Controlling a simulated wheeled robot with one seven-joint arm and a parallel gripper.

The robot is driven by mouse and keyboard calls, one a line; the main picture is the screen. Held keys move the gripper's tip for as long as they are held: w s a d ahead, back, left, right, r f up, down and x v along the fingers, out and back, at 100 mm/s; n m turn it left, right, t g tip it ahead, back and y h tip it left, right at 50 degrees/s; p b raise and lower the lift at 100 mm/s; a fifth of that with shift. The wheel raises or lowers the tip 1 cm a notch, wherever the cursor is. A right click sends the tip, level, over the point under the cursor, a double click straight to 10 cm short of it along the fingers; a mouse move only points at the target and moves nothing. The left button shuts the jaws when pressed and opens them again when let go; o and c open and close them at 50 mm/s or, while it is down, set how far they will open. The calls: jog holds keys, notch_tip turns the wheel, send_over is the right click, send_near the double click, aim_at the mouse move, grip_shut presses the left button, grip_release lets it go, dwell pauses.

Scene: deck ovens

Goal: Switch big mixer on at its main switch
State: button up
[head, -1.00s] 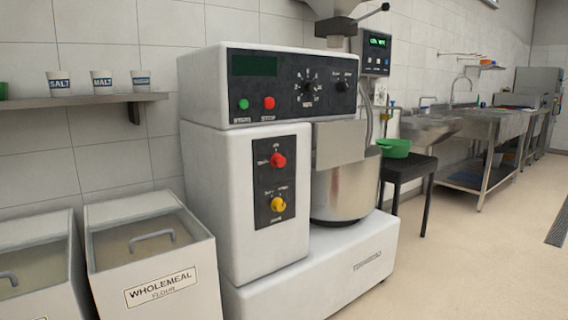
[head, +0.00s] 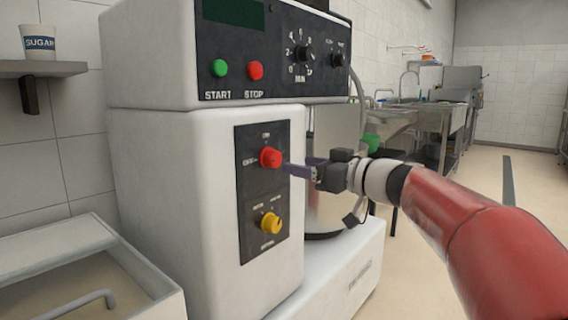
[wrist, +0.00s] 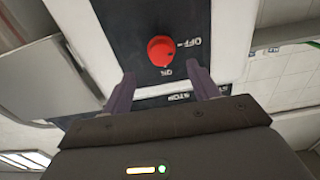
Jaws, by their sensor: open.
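The big mixer (head: 150,180) is a white machine with a black upper control panel and a lower black switch plate (head: 254,192). The red rotary switch (head: 269,157), with OFF and ON marks, sits at the top of that plate. Its pointer direction is too small to tell. My gripper (head: 290,168) is just right of the red switch in the head view. In the wrist view the open purple fingers (wrist: 162,84) are apart and empty, and the red switch (wrist: 160,50) lies just beyond the gap between their tips.
A yellow knob (head: 271,223) is below the red switch. A green START button (head: 219,68) and a red STOP button (head: 255,70) are above. The steel bowl (head: 325,215) stands behind my gripper. A flour bin (head: 150,285) is at lower left.

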aim_at(277, 159)
jog(key=p+x, duration=0.1)
jog(key=x, duration=0.6)
jog(key=shift+a, duration=0.2)
jog(key=c, duration=1)
